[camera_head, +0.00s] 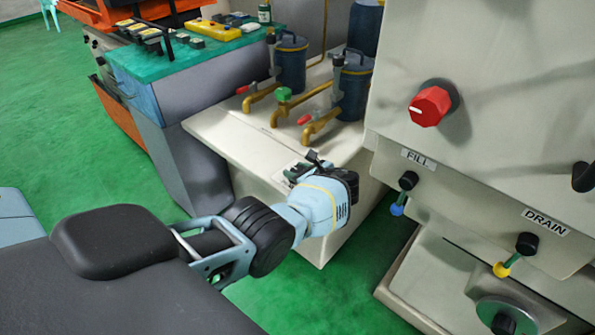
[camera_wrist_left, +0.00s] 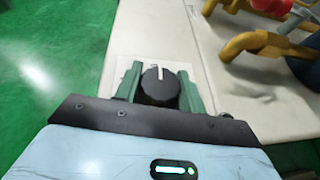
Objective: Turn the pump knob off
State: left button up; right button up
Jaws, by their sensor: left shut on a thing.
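The pump knob (camera_wrist_left: 160,86) is black and round with a white pointer line. In the left wrist view it sits on a pale plate (camera_wrist_left: 122,66) on the cream cabinet, and its line points to the top of the picture, slightly left. My left gripper (camera_wrist_left: 158,74) has one green finger on each side of the knob and is shut on it. My right gripper is not in view.
Brass pipes (camera_head: 320,124) with red and green valve handles and blue canisters (camera_head: 291,62) stand on the cream cabinet (camera_head: 220,135). At right, a machine panel carries a red knob (camera_head: 431,105) and FILL (camera_head: 408,181) and DRAIN (camera_head: 526,243) levers. Green floor is open at left.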

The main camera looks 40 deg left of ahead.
pick_arm(q)
jog(key=o, duration=0.7)
jog(key=shift+w+a+r, duration=0.1)
jog(key=shift+r, duration=0.15)
jog(key=shift+c, duration=0.2)
jog(key=o, duration=0.3)
jog(key=shift+f, duration=0.1)
jog(key=p+v, duration=0.2)
jog(key=v, duration=0.5)
jog(key=shift+d, duration=0.45)
